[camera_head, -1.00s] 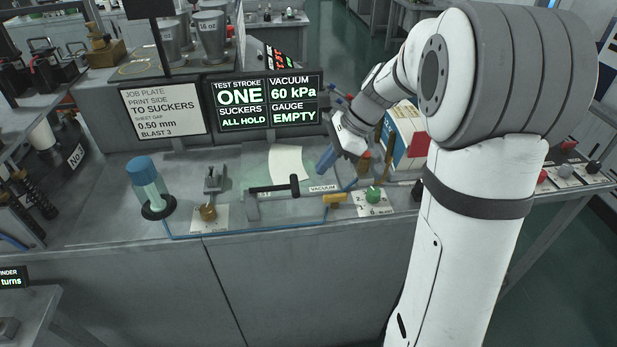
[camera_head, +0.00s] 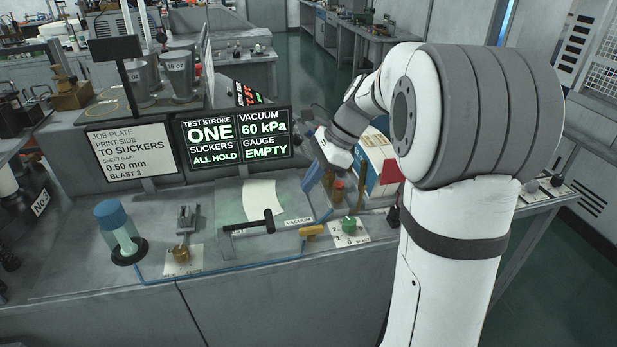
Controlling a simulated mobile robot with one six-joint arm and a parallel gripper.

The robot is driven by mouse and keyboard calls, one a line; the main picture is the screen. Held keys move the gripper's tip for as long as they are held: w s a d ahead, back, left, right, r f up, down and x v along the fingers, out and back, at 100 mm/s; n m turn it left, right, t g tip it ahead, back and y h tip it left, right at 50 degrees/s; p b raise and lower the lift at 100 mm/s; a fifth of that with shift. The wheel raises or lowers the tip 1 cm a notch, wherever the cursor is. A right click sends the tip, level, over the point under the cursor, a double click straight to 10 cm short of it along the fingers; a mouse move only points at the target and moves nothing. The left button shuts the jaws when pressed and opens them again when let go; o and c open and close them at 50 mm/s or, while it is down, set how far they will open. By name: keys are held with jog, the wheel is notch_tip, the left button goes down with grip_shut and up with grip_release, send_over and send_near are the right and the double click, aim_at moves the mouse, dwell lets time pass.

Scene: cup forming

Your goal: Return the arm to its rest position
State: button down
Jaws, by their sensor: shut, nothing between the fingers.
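My white arm rises at the right of the head view and bends back over the bench. My gripper (camera_head: 313,180), with blue fingers, hangs at the arm's far end above the bench. It is shut and holds nothing that I can see. It is to the right of the white sheet (camera_head: 259,200) and left of a white, blue and red box (camera_head: 378,158). The arm partly hides the box.
A black T-handle (camera_head: 262,224), a green knob (camera_head: 349,225) and a yellow lever (camera_head: 312,230) stand along the bench front. A black display (camera_head: 235,137) and a job plate (camera_head: 132,153) stand behind. Dark floor shows beyond.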

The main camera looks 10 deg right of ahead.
jog(key=s+f+n+t+h, duration=0.2)
jog(key=s+n+h, duration=0.4)
jog(key=s+n, duration=1.2)
jog(key=s+t, duration=0.1)
jog(key=s, duration=0.2)
jog(key=shift+d+f, duration=0.25)
